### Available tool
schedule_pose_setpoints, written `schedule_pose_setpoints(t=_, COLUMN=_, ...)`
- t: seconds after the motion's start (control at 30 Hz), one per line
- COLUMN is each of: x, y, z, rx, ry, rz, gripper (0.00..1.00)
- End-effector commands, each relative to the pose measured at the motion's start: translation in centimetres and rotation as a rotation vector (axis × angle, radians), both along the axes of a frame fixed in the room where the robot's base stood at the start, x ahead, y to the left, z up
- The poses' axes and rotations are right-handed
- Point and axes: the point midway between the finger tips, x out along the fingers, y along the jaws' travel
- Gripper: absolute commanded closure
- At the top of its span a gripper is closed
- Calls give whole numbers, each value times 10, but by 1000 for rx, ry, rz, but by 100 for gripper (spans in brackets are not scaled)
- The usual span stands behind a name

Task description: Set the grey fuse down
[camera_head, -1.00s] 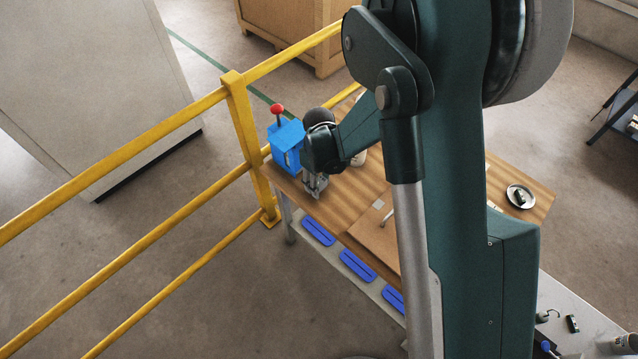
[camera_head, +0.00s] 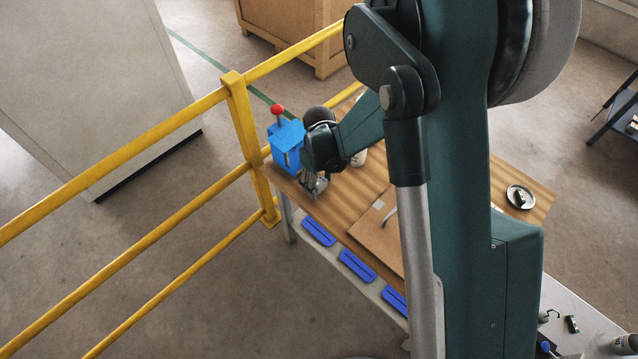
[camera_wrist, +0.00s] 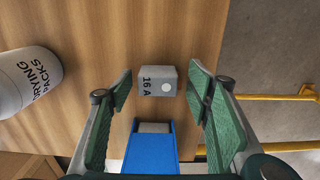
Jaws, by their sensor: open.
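The grey fuse (camera_wrist: 156,81), a small block marked "16 A" with a pale round spot, rests on the wooden table (camera_wrist: 120,28) in the wrist view. My gripper (camera_wrist: 160,92) is open, with one green-padded finger on each side of the fuse and a visible gap to both. In the head view my gripper (camera_head: 314,186) is low over the table's left end, beside the blue box with a red knob (camera_head: 287,148). The fuse cannot be made out in the head view.
The blue box also shows in the wrist view (camera_wrist: 151,153), close below the fuse. A white tub (camera_wrist: 27,78) labelled "drying packs" stands to the left. A yellow railing (camera_head: 240,130) runs past the table's end. A small dish (camera_head: 520,196) sits at the table's far right.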

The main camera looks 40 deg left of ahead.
Motion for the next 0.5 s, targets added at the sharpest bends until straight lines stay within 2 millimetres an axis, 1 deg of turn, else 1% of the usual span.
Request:
schedule_pose_setpoints(t=0.17, x=0, y=0, z=19, rx=0, ry=0, rz=0, gripper=50)
schedule_pose_setpoints(t=0.5, x=0, y=0, z=69, rx=0, ry=0, rz=0, gripper=50)
